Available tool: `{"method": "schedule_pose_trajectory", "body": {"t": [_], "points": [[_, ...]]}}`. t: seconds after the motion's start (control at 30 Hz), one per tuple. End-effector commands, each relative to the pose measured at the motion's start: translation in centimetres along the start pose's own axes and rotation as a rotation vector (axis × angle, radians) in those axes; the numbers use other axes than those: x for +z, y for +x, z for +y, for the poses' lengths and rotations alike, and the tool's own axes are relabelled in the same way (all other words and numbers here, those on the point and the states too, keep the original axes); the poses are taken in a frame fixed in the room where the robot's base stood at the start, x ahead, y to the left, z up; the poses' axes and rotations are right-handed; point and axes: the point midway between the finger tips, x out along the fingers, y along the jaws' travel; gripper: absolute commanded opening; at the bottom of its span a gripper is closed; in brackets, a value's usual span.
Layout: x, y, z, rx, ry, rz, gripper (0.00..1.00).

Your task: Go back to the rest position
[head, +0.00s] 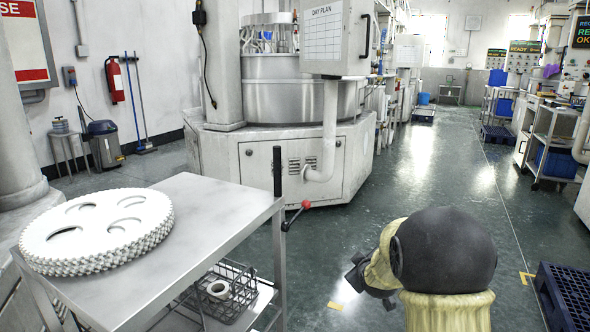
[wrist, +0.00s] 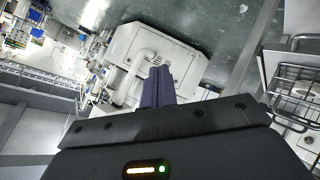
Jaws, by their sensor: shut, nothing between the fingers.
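My gripper (wrist: 158,86) shows in the wrist view with its two dark fingers together and nothing between them. Behind the fingers, the wrist view shows the pale machine base (wrist: 150,55) and the floor. In the head view part of my arm, with a dark rounded joint and a yellowish cover, stands at the lower right, over the floor and to the right of the steel cart (head: 200,212). The fingers cannot be made out clearly in the head view.
The cart carries a stack of white toothed discs (head: 100,228); a wire basket (head: 222,290) with white rings is on its lower shelf. A blue pallet (head: 567,292) lies at the right. The aisle (head: 430,165) is clear.

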Motion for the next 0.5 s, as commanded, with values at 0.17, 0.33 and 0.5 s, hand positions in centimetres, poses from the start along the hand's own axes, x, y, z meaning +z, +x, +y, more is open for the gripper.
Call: {"method": "schedule_pose_trajectory", "body": {"t": [0.17,0.33,0.5], "points": [[2.9,-9.6,-3.2,-0.172,0.271,-0.229,0.0],[6.0,-17.6,-6.7,-0.273,0.468,-0.444,0.0],[8.4,-23.8,-9.2,-0.32,0.596,-0.618,0.0]]}}
